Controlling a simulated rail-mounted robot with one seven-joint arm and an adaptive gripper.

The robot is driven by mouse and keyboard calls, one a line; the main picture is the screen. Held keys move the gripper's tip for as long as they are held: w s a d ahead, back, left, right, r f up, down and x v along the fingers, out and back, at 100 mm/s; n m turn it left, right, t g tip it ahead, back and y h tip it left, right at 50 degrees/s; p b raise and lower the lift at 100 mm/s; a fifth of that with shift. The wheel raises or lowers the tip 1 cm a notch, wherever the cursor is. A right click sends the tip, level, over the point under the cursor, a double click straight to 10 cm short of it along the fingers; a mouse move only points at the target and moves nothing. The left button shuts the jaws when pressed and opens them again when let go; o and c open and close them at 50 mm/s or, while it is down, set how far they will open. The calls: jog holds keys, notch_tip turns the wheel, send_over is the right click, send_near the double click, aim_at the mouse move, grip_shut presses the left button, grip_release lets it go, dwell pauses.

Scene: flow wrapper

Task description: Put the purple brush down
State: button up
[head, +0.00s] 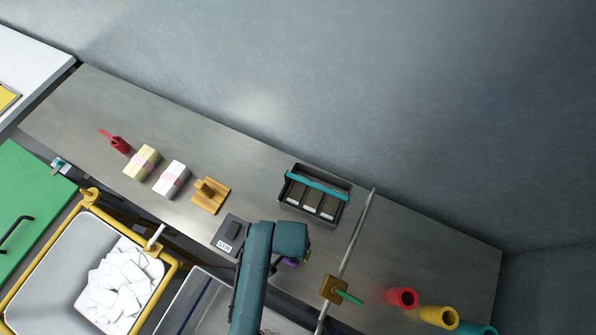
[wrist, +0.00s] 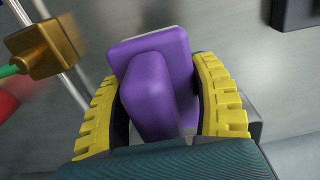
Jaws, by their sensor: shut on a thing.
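The purple brush (wrist: 150,82) is a blocky purple piece with a thinner pale layer at its far edge. My gripper (wrist: 162,90), with yellow ribbed fingers on both sides of it in the wrist view, is shut on the brush. In the head view only a small purple part of the brush (head: 290,262) shows below my teal wrist, over the grey metal counter (head: 270,160). I cannot tell whether the brush touches the counter.
Left of my arm are a dark labelled block (head: 230,235), a wooden brush (head: 210,196) and white and yellow bundles. A black caddy (head: 318,208) with a teal handle stands behind. Right are a metal rod with a brass block (head: 334,290) and coloured cups (head: 402,298).

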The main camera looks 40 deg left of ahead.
notch_tip(320, 180, down, 7)
jog(key=shift+s+d+f+b, duration=0.1)
jog(key=shift+s+f+b, duration=0.05)
jog(key=shift+b, duration=0.35)
jog(key=shift+f, duration=0.15)
jog(key=o, duration=1.2)
notch_tip(320, 180, up, 12)
jog(key=shift+r+p, duration=0.2)
jog(key=shift+p, duration=0.85)
